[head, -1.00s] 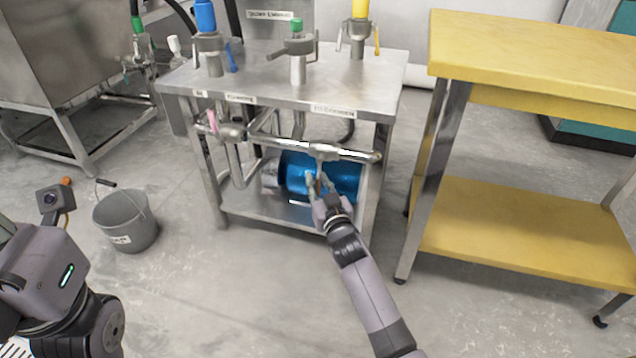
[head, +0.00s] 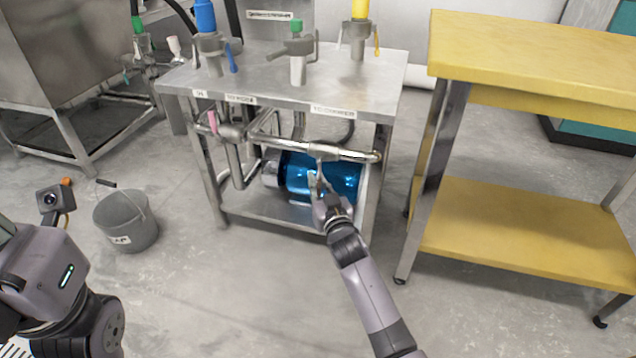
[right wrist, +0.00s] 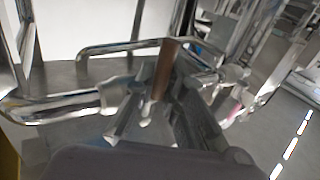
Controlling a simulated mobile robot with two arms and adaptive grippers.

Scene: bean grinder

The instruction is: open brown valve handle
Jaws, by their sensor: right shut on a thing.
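The brown valve handle (right wrist: 162,72) stands up between the fingers of my right gripper (right wrist: 158,92) in the right wrist view. The gripper is shut on it, and its fingers hide the handle's lower part. The valve body joins a shiny horizontal pipe (right wrist: 55,108). In the head view my right gripper (head: 318,184) is at the pipe (head: 350,155) under the front edge of the steel table; the brown handle cannot be made out there. Part of my left arm shows at the lower left, with its fingers out of view.
The steel table (head: 280,90) carries valves with blue, green and yellow tops. A blue cylinder (head: 342,178) lies on its lower shelf behind my gripper. A yellow two-level table (head: 530,225) stands right, a grey bucket (head: 125,222) left. Floor in front is clear.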

